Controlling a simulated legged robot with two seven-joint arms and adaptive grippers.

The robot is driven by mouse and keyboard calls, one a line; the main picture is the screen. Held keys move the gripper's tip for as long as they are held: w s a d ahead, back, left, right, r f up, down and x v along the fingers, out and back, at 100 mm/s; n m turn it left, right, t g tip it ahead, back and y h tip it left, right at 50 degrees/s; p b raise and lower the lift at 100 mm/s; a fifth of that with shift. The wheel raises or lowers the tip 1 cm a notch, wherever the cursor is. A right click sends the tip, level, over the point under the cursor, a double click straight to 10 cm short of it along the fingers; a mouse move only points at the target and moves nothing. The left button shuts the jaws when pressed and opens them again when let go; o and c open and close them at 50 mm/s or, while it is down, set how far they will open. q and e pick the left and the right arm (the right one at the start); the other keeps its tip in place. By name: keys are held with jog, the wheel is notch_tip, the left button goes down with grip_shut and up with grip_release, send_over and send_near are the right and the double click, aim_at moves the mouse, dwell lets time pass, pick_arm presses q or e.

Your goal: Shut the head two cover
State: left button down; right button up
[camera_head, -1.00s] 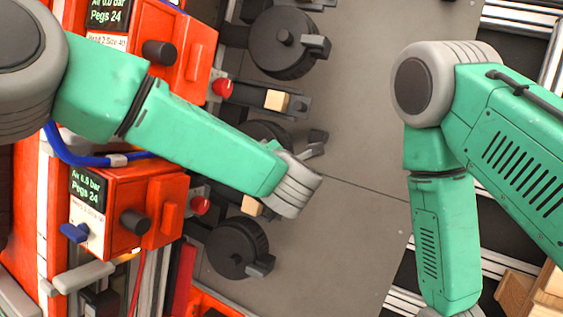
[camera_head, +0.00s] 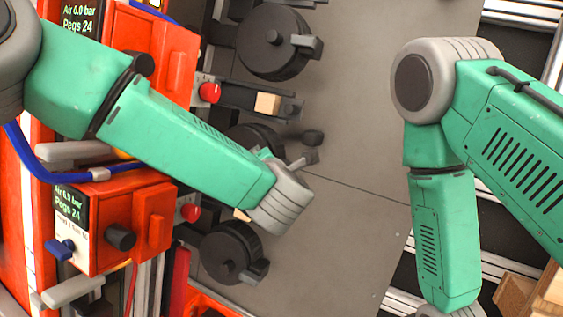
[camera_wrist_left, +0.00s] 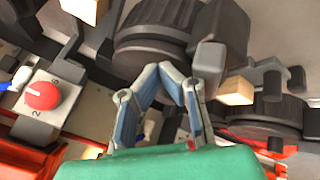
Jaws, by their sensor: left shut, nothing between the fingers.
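Several black round drums with side handles stand along the orange machine; I cannot tell which part is the head two cover. The upper drum (camera_head: 268,45) and lower drum (camera_head: 230,252) are in clear view. A middle drum (camera_head: 255,138) is partly hidden by my left forearm. My left gripper (camera_wrist_left: 178,75) is shut and empty in the left wrist view, its fingertips close in front of a black drum (camera_wrist_left: 150,45) and left of that drum's grey handle block (camera_wrist_left: 208,57). Contact is unclear. My right arm hangs at the right of the head view, its gripper out of frame.
Orange control boxes (camera_head: 155,225) with screens, knobs and red buttons (camera_head: 209,92) line the left. Pale wooden blocks (camera_head: 268,103) sit in dark holders between drums. A bare grey plate (camera_head: 365,120) lies between my arms. A wooden pallet (camera_head: 520,292) is at lower right.

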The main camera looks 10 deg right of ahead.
pick_arm(q)
jog(key=shift+s+d, duration=0.2)
jog(key=shift+s, duration=0.65)
jog(key=shift+s+a+r+p, duration=0.2)
jog(key=shift+a+r+p, duration=0.1)
jog(key=shift+p, duration=0.15)
jog(key=s+a+r+p, duration=0.1)
jog(key=a, duration=0.1)
jog(key=s+a+r+p, duration=0.1)
jog(key=s+a, duration=0.1)
jog(key=shift+r, duration=0.15)
pick_arm(e)
notch_tip(320, 180, up, 3)
jog(key=shift+s+d+f, duration=0.1)
jog(key=shift+d, duration=0.05)
pick_arm(q)
jog(key=shift+d, duration=0.1)
